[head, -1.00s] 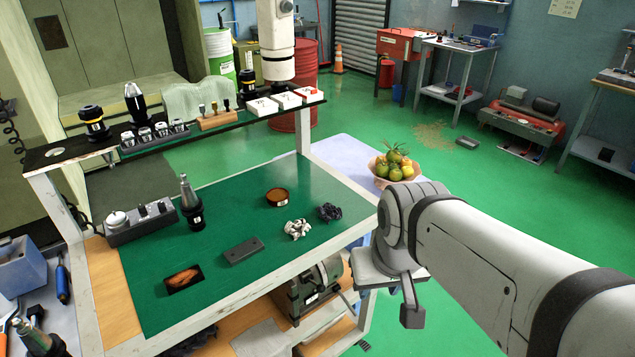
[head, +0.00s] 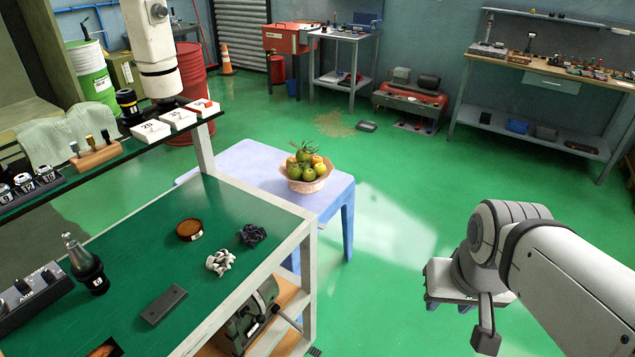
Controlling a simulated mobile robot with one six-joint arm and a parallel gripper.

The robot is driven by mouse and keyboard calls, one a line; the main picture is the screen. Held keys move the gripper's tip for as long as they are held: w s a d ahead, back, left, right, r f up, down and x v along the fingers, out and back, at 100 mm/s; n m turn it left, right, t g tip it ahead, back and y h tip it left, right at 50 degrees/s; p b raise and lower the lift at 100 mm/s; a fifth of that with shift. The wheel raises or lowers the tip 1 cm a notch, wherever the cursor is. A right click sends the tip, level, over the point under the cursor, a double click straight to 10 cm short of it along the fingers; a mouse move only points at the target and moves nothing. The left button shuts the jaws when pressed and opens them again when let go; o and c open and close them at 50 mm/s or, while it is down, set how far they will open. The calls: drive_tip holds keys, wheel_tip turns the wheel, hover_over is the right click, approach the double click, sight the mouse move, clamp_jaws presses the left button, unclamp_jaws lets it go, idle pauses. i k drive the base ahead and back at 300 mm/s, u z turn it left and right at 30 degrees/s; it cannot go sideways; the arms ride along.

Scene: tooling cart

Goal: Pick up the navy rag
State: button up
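The navy rag (head: 251,234) is a small dark crumpled bundle on the green top of the cart (head: 150,235), near its right edge. A white-and-dark crumpled rag (head: 220,262) lies just in front of it and to its left. My gripper (head: 450,297) is at the lower right, beyond the cart's right side and well apart from the navy rag. My wrist and arm hide much of it, and its finger opening cannot be made out. Nothing is seen held in it.
A brown round dish (head: 190,230), a dark flat block (head: 164,304) and a tool holder (head: 87,264) stand on the cart. A raised shelf (head: 110,158) runs along its back. A fruit basket (head: 306,182) sits on a pale table (head: 240,160) behind. Green floor right of the table is open.

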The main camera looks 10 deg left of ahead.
sight(251, 234)
drive_tip(key=z, duration=0.95)
drive_tip(key=i, duration=2.4)
drive_tip(key=u, duration=0.65)
drive_tip(key=k, duration=0.1)
drive_tip(key=u, duration=3.15)
drive_tip(key=i, duration=1)
